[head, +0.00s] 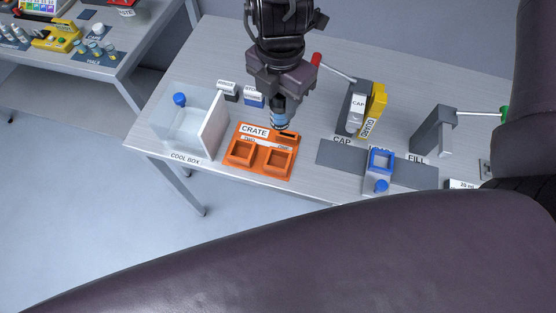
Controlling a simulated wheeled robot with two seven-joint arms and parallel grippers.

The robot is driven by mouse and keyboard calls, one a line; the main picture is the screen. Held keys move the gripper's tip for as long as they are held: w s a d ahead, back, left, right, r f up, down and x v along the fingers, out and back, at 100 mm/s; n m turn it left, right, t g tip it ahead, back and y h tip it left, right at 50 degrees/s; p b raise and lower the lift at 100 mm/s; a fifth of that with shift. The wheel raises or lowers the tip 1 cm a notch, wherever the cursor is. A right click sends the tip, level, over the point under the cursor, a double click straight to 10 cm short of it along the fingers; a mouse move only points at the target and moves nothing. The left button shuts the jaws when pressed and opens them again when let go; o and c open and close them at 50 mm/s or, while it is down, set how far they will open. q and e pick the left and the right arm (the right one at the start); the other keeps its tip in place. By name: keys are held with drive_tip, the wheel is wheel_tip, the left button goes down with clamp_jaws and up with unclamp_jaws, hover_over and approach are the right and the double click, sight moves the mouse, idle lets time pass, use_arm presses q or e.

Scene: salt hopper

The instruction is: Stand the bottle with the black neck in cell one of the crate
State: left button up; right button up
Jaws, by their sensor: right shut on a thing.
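The orange crate (233,160) stands on the grey table, with two square cells side by side at its front. The small labels by the cells are too small to read. My right gripper (280,98) hangs above the crate's back right part, shut on a small bottle (279,119). The bottle looks roughly upright, with a blue band and dark parts above and below. Its upper part is hidden by the gripper, and I cannot tell whether its bottom touches the crate. My left gripper is not in view.
A clear cool box (183,135) with a blue-topped item (180,99) stands left of the crate. Small labelled blocks (254,99) stand behind. To the right are a cap press (355,108), a yellow guard (375,108), a blue frame (381,153) and a fill stand (432,132).

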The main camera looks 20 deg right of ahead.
drive_tip(key=shift+a+r+n, duration=0.2)
drive_tip(key=shift+n, duration=0.3)
drive_tip(key=shift+f, duration=0.2)
approach(278, 164)
drive_tip(key=shift+f+n+b, duration=0.3)
drive_tip(key=shift+f+b, duration=0.3)
drive_tip(key=shift+f, duration=0.6)
drive_tip(key=shift+f, duration=0.1)
drive_tip(key=o, duration=1)
